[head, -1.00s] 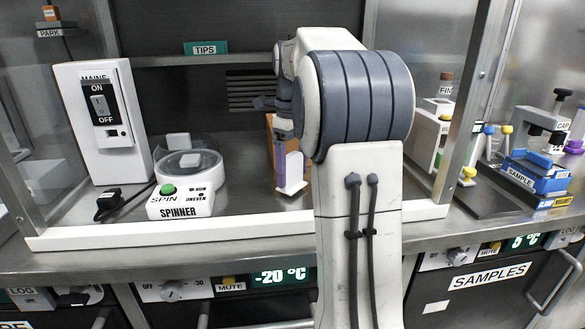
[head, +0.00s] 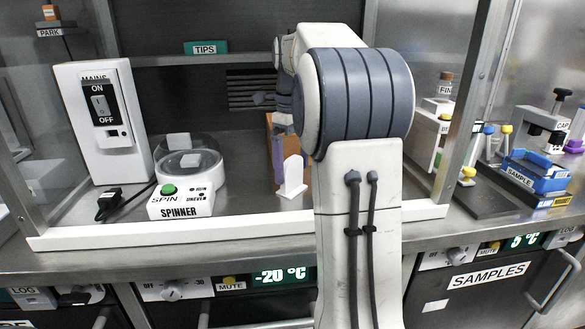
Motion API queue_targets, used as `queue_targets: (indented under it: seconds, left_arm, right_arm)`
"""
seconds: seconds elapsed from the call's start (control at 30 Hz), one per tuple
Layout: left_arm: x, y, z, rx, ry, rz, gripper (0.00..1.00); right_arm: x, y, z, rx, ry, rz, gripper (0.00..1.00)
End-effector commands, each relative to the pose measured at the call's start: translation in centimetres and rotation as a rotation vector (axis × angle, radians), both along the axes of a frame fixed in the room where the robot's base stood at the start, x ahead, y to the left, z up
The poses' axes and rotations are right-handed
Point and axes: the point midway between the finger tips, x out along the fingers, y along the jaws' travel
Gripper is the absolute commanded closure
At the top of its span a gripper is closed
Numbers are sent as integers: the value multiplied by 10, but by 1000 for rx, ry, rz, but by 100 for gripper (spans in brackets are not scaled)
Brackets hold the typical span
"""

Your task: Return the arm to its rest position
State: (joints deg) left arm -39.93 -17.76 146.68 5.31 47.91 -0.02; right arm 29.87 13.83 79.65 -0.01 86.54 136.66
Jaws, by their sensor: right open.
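My right arm rises through the middle of the head view and reaches back into the hood, its large joint in front. My right gripper (head: 262,99) is far back, in front of the dark vent, mostly hidden behind my own arm. A small grey part of it shows, held above the hood floor and apart from the objects there. It is open, and I see nothing held in it. My left arm and gripper are out of view.
Near my arm stand a white upright piece (head: 292,179) and a brown block (head: 271,128) with a purple side. The spinner (head: 181,207) and mains switch box (head: 88,160) are left. A sample rack (head: 536,177) is right. The hood's white front sill (head: 150,236) crosses below.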

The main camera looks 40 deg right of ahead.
Motion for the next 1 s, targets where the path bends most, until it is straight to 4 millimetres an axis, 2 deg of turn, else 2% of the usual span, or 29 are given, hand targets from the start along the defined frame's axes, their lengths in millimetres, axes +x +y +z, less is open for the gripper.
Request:
queue_targets:
  seconds: [0.03, 0.2, 0.4, 0.53, 0.83, 1.0]
  left_arm:
    - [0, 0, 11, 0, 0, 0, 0]
    - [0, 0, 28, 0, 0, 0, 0]
    - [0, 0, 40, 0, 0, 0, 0]
    - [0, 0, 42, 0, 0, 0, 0]
    - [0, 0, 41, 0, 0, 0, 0]
    - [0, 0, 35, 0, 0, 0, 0]
  right_arm:
    - [0, 0, 16, -1, -2, 0, 0]
    - [1, 0, 51, -1, -1, 0, 0]
    - [0, 0, 78, 0, 0, 0, 0]
    - [0, 0, 84, 0, 0, 0, 0]
    - [0, 0, 83, 0, 0, 0, 0]
    - [0, 0, 74, 1, 1, 0, 0]
